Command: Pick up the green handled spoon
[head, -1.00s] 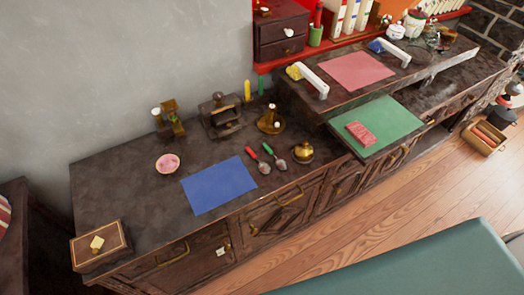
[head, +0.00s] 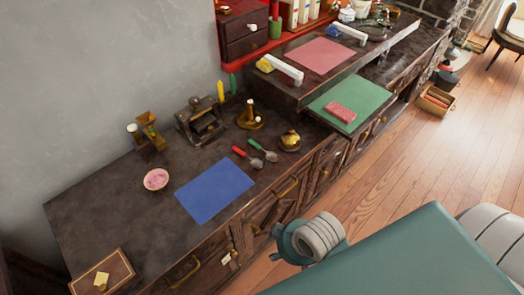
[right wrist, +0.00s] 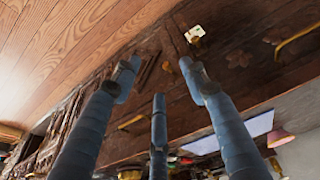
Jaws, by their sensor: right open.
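The green handled spoon (head: 262,150) lies on the dark counter in the head view, its green handle toward the wall and its metal bowl toward the front edge. A red handled spoon (head: 246,156) lies close on its left. My right gripper (right wrist: 158,74) shows in the right wrist view with its three blue-grey fingers spread and empty. It is in front of the cabinet fronts, away from the spoon. I cannot make out the green handled spoon in the wrist view. My left gripper is not in view.
A blue mat (head: 214,190) lies left of the spoons, and a brass pot (head: 290,141) stands close on their right. A raised shelf (head: 300,88) and a green board (head: 352,98) are further right. A pink bowl (head: 156,179) is left. The counter's front left is mostly clear.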

